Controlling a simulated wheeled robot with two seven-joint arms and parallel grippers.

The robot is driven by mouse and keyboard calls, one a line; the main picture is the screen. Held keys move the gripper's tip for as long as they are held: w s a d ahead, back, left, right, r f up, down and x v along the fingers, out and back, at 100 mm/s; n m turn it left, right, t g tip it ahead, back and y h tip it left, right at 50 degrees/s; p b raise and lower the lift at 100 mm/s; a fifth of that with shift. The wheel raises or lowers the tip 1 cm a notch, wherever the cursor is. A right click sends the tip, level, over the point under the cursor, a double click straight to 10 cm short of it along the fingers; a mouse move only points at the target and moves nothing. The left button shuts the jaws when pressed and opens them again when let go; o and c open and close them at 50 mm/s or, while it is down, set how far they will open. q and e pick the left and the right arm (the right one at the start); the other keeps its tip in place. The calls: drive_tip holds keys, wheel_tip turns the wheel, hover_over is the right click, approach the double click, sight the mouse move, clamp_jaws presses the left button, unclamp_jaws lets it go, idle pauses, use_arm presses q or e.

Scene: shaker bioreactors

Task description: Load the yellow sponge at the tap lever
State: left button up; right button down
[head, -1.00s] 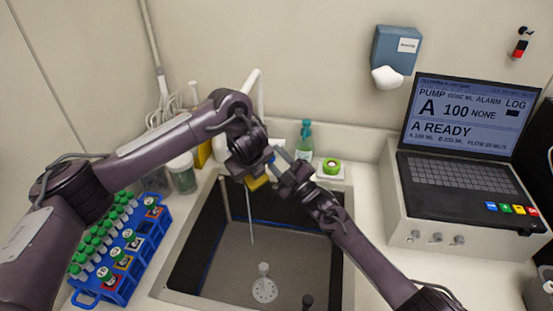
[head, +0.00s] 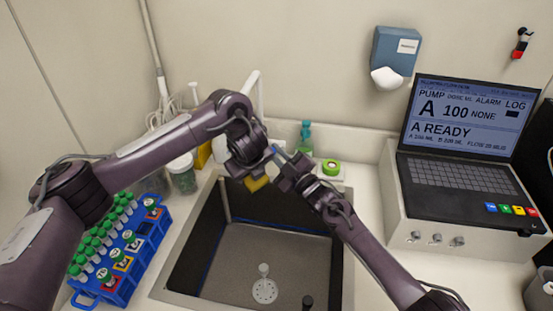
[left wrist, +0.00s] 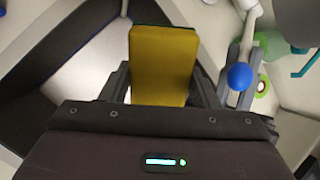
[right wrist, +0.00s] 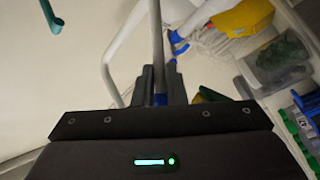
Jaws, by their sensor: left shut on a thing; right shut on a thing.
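My left gripper (left wrist: 163,85) is shut on the yellow sponge (left wrist: 163,65), which stands out upright between its fingers in the left wrist view. In the head view the sponge (head: 257,184) shows partly under my left wrist, over the back of the sink. The tap lever is a grey rod with a blue end (right wrist: 160,99). My right gripper (right wrist: 160,85) is shut on it near that end. In the head view my right gripper (head: 282,166) is close beside my left one. The white tap (head: 259,90) rises behind my left wrist, which hides its lower part.
The sink (head: 185,242) opens below both grippers. A blue rack (head: 112,283) of green-capped tubes stands to its left. Behind it are a teal-topped bottle (head: 306,135) and green tape (head: 331,166). A pump with a screen (head: 470,115) stands at right.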

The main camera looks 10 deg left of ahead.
drive_tip(key=shift+w+r, duration=0.1)
drive_tip(key=shift+r, duration=0.15)
drive_tip(key=c, duration=1.5)
unclamp_jaws()
drive_tip(key=v, duration=1.2)
drive_tip(key=shift+r, duration=0.15)
